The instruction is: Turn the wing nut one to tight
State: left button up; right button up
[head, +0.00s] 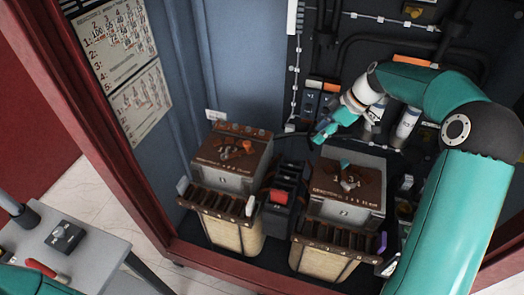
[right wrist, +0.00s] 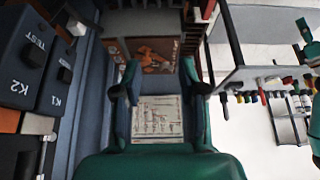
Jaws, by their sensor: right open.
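Two brown-topped transformer units stand in the cabinet in the head view, the left unit (head: 222,172) and the right unit (head: 345,190). Small orange parts (head: 247,146) sit on the left top and a teal-tipped part (head: 345,164) on the right one; I cannot tell which is wing nut one. My right gripper (head: 318,137) is above and between the units, apart from both. In the right wrist view its fingers (right wrist: 161,90) are open and empty, with a brown top carrying an orange part (right wrist: 152,58) beyond them. My left gripper is out of view.
The dark red cabinet frame (head: 95,125) borders the units. A dark block with a red part (head: 279,196) stands between them. A panel labelled K1 and K2 (right wrist: 40,62) is close at left in the wrist view. A grey table (head: 85,262) holds a dark box (head: 66,236).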

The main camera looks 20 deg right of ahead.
aim_at(225, 156)
jog(key=z, duration=0.15)
jog(key=k, duration=1.3)
jog(key=u, duration=0.3)
jog(key=i, duration=1.65)
jog(key=u, duration=0.05)
